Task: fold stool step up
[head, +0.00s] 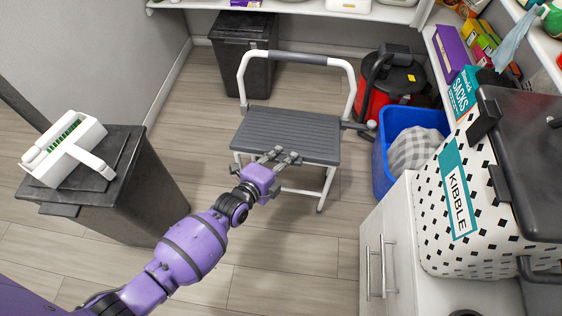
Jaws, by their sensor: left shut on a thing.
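The step stool (285,130) stands on the floor in the middle of the head view. It has a grey ribbed step and a white tubular frame with a raised loop at the back. The step looks level, folded down. My left gripper (280,155) is at the step's front edge and shut on it, left of the middle of that edge. The gripper hides a small part of the edge and some of the frame below. My right gripper is not in view.
A dark bin (243,55) stands behind the stool, and a red and black vacuum (395,80) is behind right. A blue tub (388,125) with cloth is close at right. A white cabinet (385,235) bears a kibble container (465,200). Another bin (165,205) stands left. Floor in front is clear.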

